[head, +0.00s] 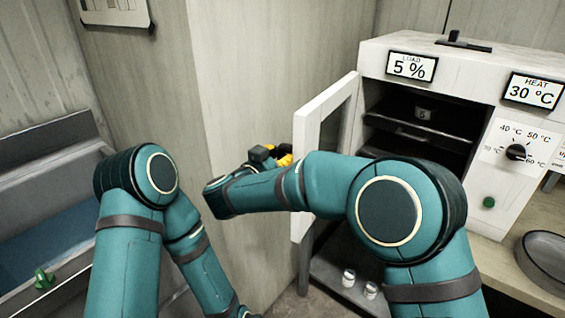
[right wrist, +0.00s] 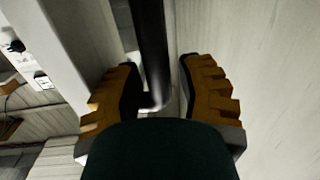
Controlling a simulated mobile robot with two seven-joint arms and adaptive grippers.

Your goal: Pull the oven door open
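The white oven (head: 385,60) stands at the right in the head view, with dark racks inside. Its door (head: 308,150), with a window, is swung wide open to the left. My right gripper (head: 283,155) is at the outer side of the door, partly hidden by my right arm. In the right wrist view the dark bar handle (right wrist: 152,45) runs between the fingers of the right gripper (right wrist: 165,92). The fingers stand apart, with a gap visible to the right of the bar. My left arm hangs at the left; its gripper is out of view.
A wall panel (head: 235,90) stands close to the left of the open door. Small jars (head: 348,277) stand on a low shelf under the oven. A round metal dish (head: 548,258) is on the counter at the right. A grey basin (head: 50,150) is at the far left.

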